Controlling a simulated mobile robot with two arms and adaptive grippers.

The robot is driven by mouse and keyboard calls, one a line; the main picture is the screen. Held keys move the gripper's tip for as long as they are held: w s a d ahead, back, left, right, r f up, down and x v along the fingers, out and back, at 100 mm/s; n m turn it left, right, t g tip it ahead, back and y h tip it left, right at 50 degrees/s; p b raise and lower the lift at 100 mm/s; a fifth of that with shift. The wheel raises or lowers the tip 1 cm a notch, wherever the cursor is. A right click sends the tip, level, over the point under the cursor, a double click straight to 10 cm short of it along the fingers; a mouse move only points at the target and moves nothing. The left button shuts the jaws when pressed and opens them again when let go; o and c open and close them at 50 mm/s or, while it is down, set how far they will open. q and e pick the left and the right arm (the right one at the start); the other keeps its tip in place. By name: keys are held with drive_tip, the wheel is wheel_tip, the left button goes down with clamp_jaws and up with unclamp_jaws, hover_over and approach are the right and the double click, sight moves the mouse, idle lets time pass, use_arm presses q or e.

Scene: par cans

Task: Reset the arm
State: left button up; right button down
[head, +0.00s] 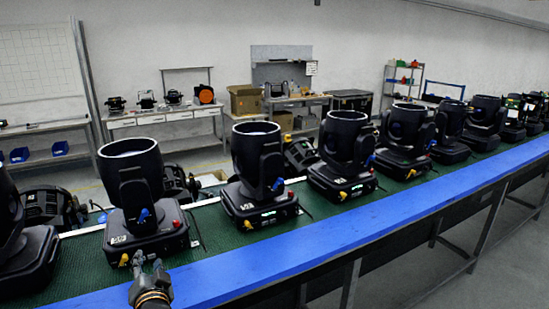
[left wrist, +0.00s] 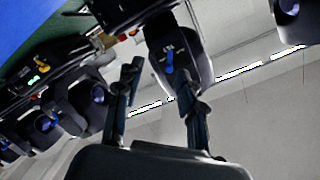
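My left gripper (head: 148,262) is at the bottom of the head view, at the front edge of the conveyor, just in front of the base of a black par can (head: 130,185). In the left wrist view, the two fingers of my left gripper (left wrist: 158,78) stand apart with nothing held between them. A par can with a blue knob (left wrist: 176,55) shows beyond the fingers there. Whether the fingertips touch the base cannot be told. My right gripper is in neither view.
Several more par cans, such as one in the middle (head: 258,165), stand along the green belt (head: 215,235). A blue rail (head: 310,245) runs along its front. Workbenches (head: 165,120) with equipment stand along the back wall. The floor at the right is clear.

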use_arm(q)
drive_tip(key=s+d+f+n+g+h, duration=0.1)
drive_tip(key=s+d+f+g+h, duration=0.1)
drive_tip(key=s+f, duration=0.5)
drive_tip(key=s+d+f+g+h, duration=0.2)
drive_tip(key=s+d+f+g, duration=0.1)
drive_tip(key=s+f, duration=0.3)
drive_tip(key=s+d+f+g+h, duration=0.2)
drive_tip(key=s+d+f+g, duration=0.15)
drive_tip(key=s, duration=0.65)
drive_tip(key=s+d+f+g+h, duration=0.25)
drive_tip(key=s+d+f, duration=0.2)
drive_tip(key=s, duration=0.45)
wheel_tip(320, 180, down, 29)
drive_tip(key=s+b, duration=0.2)
drive_tip(key=b, duration=0.1)
drive_tip(key=s+a+f+g+b, duration=0.2)
drive_tip(key=s+f, duration=1.4)
drive_tip(key=f, duration=0.1)
drive_tip(key=shift+a+m, duration=0.3)
drive_tip(key=shift+a, duration=0.05)
drive_tip(key=shift+s, duration=0.1)
